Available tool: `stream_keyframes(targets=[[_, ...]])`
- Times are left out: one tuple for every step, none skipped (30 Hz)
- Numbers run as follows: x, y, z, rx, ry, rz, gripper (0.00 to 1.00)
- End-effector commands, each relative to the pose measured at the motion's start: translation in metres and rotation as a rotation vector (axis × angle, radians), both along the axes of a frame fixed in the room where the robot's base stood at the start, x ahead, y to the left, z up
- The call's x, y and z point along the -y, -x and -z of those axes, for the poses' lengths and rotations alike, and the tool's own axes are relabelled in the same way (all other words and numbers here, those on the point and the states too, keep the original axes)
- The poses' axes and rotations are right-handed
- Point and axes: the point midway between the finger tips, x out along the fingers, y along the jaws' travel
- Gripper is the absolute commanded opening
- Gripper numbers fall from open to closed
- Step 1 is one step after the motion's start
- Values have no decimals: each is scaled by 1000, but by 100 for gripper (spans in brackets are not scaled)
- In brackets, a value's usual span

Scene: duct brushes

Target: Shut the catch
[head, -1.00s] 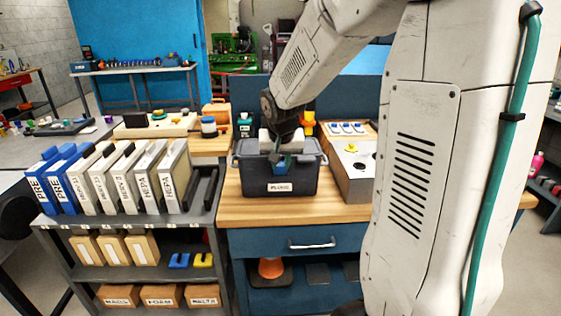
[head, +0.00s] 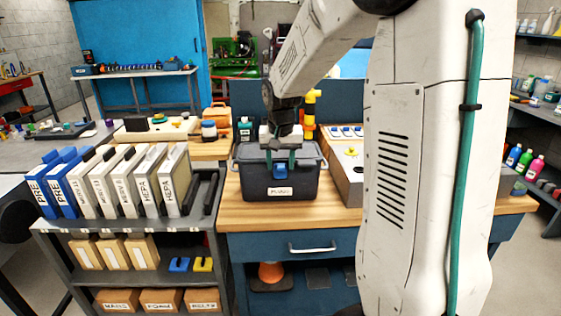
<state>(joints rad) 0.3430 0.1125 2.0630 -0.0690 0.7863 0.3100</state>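A dark grey box (head: 252,181) with a white label and side handles stands on the wooden bench top. Its blue catch (head: 280,171) is on the middle of the front face, above the label. The box top looks covered by a dark lid (head: 250,153), partly hidden by my gripper. My gripper (head: 281,160) points down at the front edge of the box, just above the catch. Whether the fingers touch the box, I cannot tell.
A grey rack of upright filters (head: 120,180) stands left of the bench. A grey panel box (head: 349,172) with a yellow knob is close on the right. A yellow pipe piece (head: 311,110) and a teal bottle (head: 245,130) stand behind. The bench front strip (head: 290,213) is clear.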

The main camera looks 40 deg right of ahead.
Motion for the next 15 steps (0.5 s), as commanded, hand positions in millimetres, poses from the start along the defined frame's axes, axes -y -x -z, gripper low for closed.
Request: stream_keyframes(targets=[[0,0,0,0,0,0,45],[0,0,-1,1,1,0,45],[0,0,-4,1,1,0,45],[-1,1,-6,1,1,0,45],[-1,1,-10,2,0,0,45],[-1,1,-15,4,1,0,45],[-2,2,-20,4,1,0,45],[-3,3,-26,4,1,0,45],[-3,4,-33,5,2,0,45],[-4,5,-38,3,1,0,45],[-4,6,-43,4,1,0,45],[-5,7,-50,4,1,0,45],[-6,8,-55,4,1,0,45],[-6,8,-59,4,1,0,45],[-7,9,-64,2,0,0,45]])
